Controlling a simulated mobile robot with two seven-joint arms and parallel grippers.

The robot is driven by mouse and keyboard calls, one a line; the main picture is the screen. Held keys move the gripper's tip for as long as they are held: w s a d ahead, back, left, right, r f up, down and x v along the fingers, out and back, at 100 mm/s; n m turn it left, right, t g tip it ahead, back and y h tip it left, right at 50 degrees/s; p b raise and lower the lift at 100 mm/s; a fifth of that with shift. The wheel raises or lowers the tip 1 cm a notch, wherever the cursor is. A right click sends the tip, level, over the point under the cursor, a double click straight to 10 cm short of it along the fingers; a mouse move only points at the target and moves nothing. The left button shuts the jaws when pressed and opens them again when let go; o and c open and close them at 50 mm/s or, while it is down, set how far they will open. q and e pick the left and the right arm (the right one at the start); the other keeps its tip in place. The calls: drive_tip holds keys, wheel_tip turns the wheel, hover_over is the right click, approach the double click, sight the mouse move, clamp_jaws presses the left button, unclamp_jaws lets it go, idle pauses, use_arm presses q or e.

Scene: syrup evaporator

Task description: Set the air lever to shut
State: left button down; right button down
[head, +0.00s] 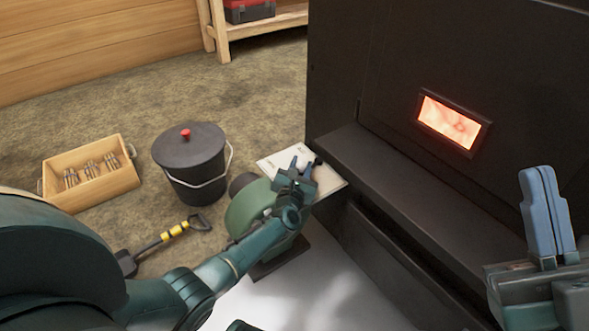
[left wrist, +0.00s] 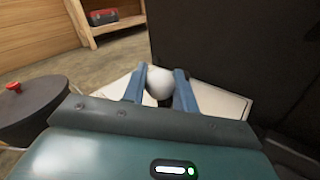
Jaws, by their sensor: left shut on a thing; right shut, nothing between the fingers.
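My left gripper (head: 302,166) is at the pale plate (head: 333,182) beside the black evaporator front. In the left wrist view its two blue fingers (left wrist: 160,88) are shut on a white ball knob (left wrist: 159,83), which I take to be the air lever's knob. The plate shows behind it (left wrist: 225,103). The lever's shaft and most of the plate's markings are hidden by the gripper, so I cannot tell the lever's position. My right gripper (head: 540,200) is shut and empty at the right edge, in front of the evaporator.
The black evaporator (head: 390,60) has a glowing window (head: 449,123) and a ledge (head: 400,185). A green rounded housing (head: 245,212) stands below my left gripper. A lidded black bucket (head: 190,165), a wooden crate (head: 122,183) and a shovel (head: 160,240) are on the floor at left.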

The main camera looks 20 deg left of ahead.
use_arm(q)
drive_tip(key=shift+d, duration=0.2)
drive_tip(key=c, duration=1.1)
unclamp_jaws()
drive_tip(key=shift+a, duration=0.1)
drive_tip(key=shift+r, duration=0.3)
wheel_tip(320, 180, up, 8)
drive_tip(key=p, duration=0.6)
drive_tip(key=shift+r, duration=0.15)
drive_tip(key=shift+r+p, duration=0.35)
drive_tip(key=shift+r, duration=0.15)
use_arm(e)
wheel_tip(320, 180, down, 8)
drive_tip(key=m+g+h, duration=0.1)
drive_tip(key=m+h, duration=0.6)
drive_tip(key=m, duration=0.1)
drive_tip(key=shift+s+a+g+h, duration=0.25)
drive_tip(key=shift+a+g+h, duration=0.15)
use_arm(q)
drive_tip(key=shift+c, duration=0.4)
